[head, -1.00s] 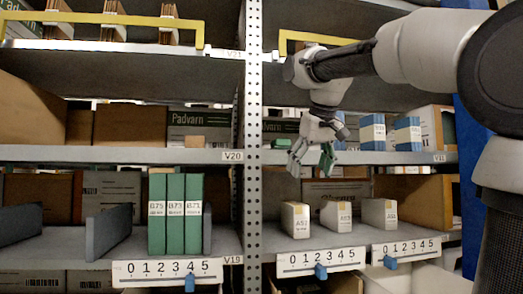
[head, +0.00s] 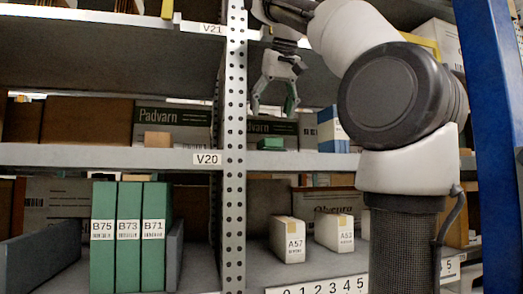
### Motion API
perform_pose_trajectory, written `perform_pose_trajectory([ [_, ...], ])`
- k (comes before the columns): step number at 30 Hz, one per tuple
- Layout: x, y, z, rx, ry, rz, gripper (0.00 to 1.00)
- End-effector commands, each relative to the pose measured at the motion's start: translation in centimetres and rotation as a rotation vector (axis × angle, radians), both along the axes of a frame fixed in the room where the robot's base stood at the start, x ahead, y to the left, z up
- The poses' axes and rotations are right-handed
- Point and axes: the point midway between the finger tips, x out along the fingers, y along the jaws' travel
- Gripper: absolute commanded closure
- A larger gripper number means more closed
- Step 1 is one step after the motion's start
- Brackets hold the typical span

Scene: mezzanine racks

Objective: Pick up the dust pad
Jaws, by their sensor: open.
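My gripper (head: 273,105) hangs in the head view, open and empty, its fingers pointing down and spread. It is in front of the upper right bay, just right of the perforated post. Below it, on the middle shelf, lies a small green block (head: 271,144). A small tan block (head: 158,139) lies on the same level in the left bay, in front of a Padvarn box. No label marks either as the dust pad, so I cannot tell which it is. The gripper appears apart from both.
The perforated post (head: 235,150) divides the bays. Green binders (head: 130,236) stand between grey dividers at lower left. White boxes A57 (head: 288,240) and A53 (head: 334,232) stand at lower right. A blue-and-white box (head: 335,130) is right of the gripper. A blue upright (head: 488,140) edges the right.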

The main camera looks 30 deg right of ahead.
Motion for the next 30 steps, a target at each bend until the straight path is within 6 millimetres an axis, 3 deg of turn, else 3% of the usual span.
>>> perform_pose_trajectory([
  [7,-1.1,-0.3,-1.1,0.017,0.054,-0.040,0.27],
  [22,2.3,-1.2,-6.4,0.020,0.056,-0.045,0.27],
  [30,2.8,-1.3,-7.1,0.020,0.052,-0.044,0.27],
])
